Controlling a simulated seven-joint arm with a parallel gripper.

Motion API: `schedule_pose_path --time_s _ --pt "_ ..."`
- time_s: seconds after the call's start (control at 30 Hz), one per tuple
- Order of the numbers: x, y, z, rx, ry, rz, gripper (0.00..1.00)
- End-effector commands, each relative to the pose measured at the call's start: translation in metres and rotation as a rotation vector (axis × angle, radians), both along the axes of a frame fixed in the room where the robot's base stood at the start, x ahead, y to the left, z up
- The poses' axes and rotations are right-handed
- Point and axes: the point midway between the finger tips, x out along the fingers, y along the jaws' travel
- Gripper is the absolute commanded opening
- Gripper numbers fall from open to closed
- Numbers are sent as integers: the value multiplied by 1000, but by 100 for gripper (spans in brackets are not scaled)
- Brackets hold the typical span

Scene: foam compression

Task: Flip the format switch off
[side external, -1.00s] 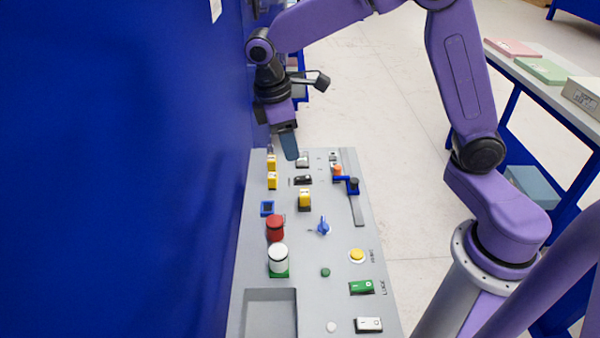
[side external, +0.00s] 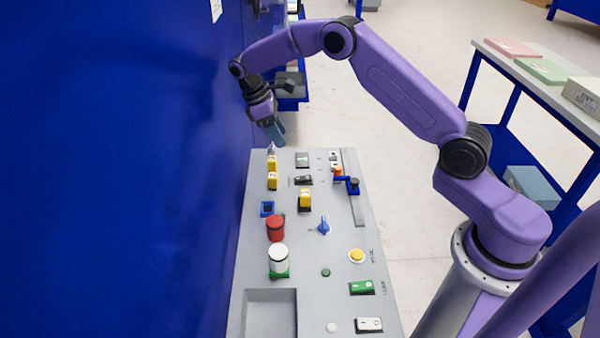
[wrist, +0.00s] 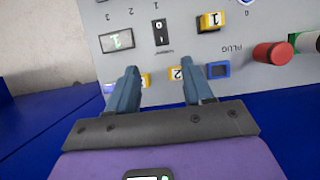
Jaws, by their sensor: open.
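A black rocker switch (side external: 303,180) sits on the far part of the grey panel. In the wrist view the same rocker (wrist: 160,32) shows a white 0 mark and small lettering too small to read, so I cannot tell if it is the format switch. My gripper (side external: 278,140) is open and empty at the panel's far left end. In the wrist view its fingers (wrist: 160,84) point toward the panel, apart from the rocker.
Yellow numbered blocks (side external: 272,181) line the panel's left side, close to my fingers. A red cylinder (side external: 275,228), a white cylinder (side external: 279,258) and a blue knob (side external: 323,227) stand nearer. A blue wall (side external: 120,170) borders the left.

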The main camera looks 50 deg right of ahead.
Motion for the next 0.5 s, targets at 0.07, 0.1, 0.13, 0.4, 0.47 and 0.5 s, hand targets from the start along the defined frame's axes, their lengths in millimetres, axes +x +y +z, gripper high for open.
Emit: schedule_pose_path --time_s 0.07,0.1,0.13,0.4,0.47,0.5 --pt "-5 -5 -14 -1 5 0 51" --pt "-7 -7 -21 -1 5 0 51" --pt "-9 -9 -26 0 4 -1 51" --pt "-23 -21 -73 0 3 0 51" --pt "-26 -25 -84 0 3 -2 51" --pt "-28 -27 -91 0 4 -1 51"
